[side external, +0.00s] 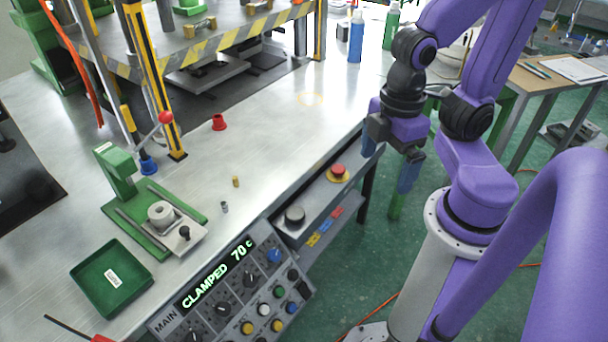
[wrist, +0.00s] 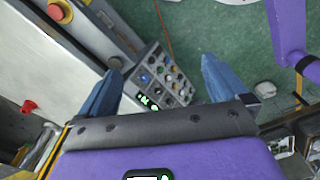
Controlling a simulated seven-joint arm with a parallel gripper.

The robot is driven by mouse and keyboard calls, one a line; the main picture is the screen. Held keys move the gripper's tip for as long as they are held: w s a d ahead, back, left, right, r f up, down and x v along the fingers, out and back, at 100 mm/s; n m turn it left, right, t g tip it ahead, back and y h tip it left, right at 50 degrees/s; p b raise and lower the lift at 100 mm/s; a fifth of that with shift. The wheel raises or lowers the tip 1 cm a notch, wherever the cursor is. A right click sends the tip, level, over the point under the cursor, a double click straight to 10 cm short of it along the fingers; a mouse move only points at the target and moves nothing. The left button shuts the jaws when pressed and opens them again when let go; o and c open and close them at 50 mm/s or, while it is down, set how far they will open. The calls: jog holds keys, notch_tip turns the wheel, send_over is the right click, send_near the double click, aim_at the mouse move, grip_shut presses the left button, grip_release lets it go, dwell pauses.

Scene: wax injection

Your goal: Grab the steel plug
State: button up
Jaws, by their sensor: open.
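A small grey cylinder, which looks like the steel plug (side external: 224,207), stands on the bench near its front edge in the side view, right of the green fixture. A small brass-coloured plug (side external: 236,181) stands just behind it. My gripper (side external: 389,168) is open and empty. It hangs beyond the bench's right front edge, well to the right of the plugs. In the wrist view its two blue fingers (wrist: 160,67) are spread wide, with the control panel and green floor beyond. I cannot make out the steel plug in the wrist view.
A green fixture (side external: 137,220) and a green tray (side external: 85,287) sit left of the plugs. The control panel (side external: 232,290) and a red stop button (side external: 339,171) are along the front. A red cup (side external: 219,123) stands farther back. The bench right of the plugs is clear.

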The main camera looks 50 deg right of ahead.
jog(key=c, duration=1)
jog(key=shift+c, duration=0.2)
jog(key=n+t+h, duration=0.8)
jog(key=n+h, duration=0.3)
jog(key=n, duration=0.2)
send_over(223, 206)
jog(key=s+a, duration=1)
jog(key=a, duration=0.3)
notch_tip(223, 206, down, 12)
jog(key=x, duration=1.7)
jog(key=shift+f, duration=0.15)
